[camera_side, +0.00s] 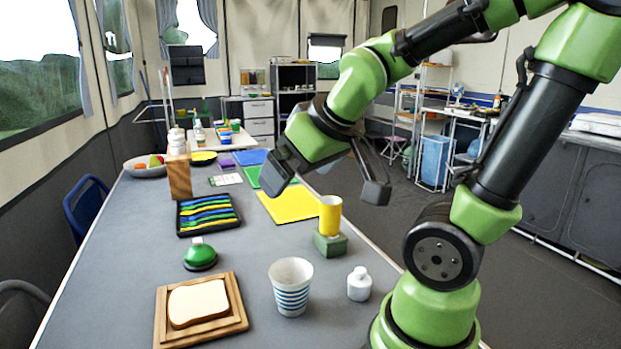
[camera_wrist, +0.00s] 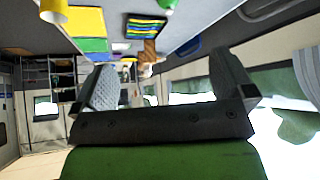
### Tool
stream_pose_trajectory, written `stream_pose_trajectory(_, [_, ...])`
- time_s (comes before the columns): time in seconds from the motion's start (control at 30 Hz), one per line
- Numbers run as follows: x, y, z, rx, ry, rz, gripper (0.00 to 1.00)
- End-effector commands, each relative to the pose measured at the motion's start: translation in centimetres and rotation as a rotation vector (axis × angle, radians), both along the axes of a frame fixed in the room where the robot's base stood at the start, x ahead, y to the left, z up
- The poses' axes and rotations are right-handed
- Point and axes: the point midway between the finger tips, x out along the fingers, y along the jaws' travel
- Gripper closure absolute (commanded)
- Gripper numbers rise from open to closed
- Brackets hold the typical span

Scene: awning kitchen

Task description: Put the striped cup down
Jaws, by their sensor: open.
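The striped cup (camera_side: 291,289), white with blue bands around its lower part, stands upright on the grey table at the front, between the toast board and a small white bottle. My gripper (camera_side: 328,187) is open and empty, raised above the table well behind the cup in the side view. Its two fingers are spread wide, with nothing seen between them. In the wrist view the open fingers of my gripper (camera_wrist: 168,78) show against the tilted room. I cannot make out the striped cup in that view.
A yellow cup (camera_side: 330,214) stands on a green block (camera_side: 330,243) behind the striped cup. The toast board (camera_side: 240,318), green-topped round item (camera_side: 200,254), white bottle (camera_side: 359,284) and cutlery tray (camera_side: 208,214) surround it. A wooden block (camera_side: 179,176) stands farther back.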

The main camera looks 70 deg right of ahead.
Motion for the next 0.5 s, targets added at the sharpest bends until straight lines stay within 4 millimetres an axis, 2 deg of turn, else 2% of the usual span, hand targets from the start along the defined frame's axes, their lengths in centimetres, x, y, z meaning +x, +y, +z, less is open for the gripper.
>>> stream_pose_trajectory(0.03, [-0.9, 2.2, 0.9, 0.083, -0.028, 0.014, 0.00])
stream_pose_trajectory(0.1, [-2.3, 4.7, 1.5, 0.201, -0.034, 0.029, 0.00])
stream_pose_trajectory(0.2, [-3.9, 7.3, 2.1, 0.327, -0.027, 0.059, 0.00])
stream_pose_trajectory(0.3, [-4.9, 8.5, 2.3, 0.392, -0.017, 0.078, 0.00])
stream_pose_trajectory(0.5, [-5.1, 8.8, 2.4, 0.408, -0.012, 0.081, 0.00])
